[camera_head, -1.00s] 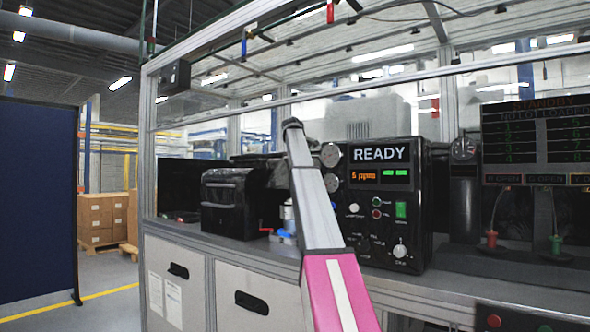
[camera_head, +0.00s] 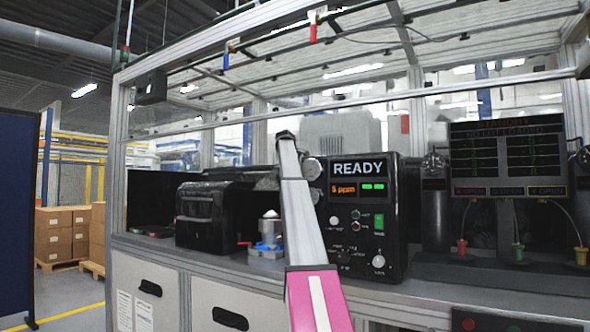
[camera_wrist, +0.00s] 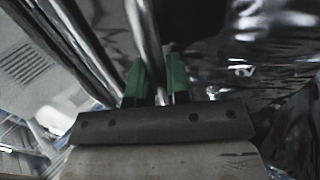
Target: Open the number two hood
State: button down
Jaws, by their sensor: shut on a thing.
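My gripper (camera_wrist: 157,82) shows in the wrist view with green fingertips shut on a smooth metal bar (camera_wrist: 146,45). Dark, glossy, crinkled-looking surfaces (camera_wrist: 245,60) lie close beyond and to the right of the bar. In the head view my grey and pink arm reaches up to the bench, and the gripper cannot be made out there. A black box-shaped housing (camera_head: 205,215) stands left of the arm, with a dark form (camera_head: 268,181) beside it, partly behind the arm. No number two marking is readable, so I cannot tell which hood the bar belongs to.
A black READY panel (camera_head: 378,218) stands just right of my arm. A small silver cone-topped part on a blue base (camera_head: 269,230) is close on the left. A frame post (camera_head: 116,170) and overhead rails bound the bench. A dark display (camera_head: 508,158) hangs at right.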

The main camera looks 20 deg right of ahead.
jog(key=c, duration=1.1)
grip_release()
jog(key=shift+a, duration=0.1)
jog(key=v, duration=0.7)
jog(key=shift+r, duration=0.2)
jog(key=shift+s+a, duration=0.1)
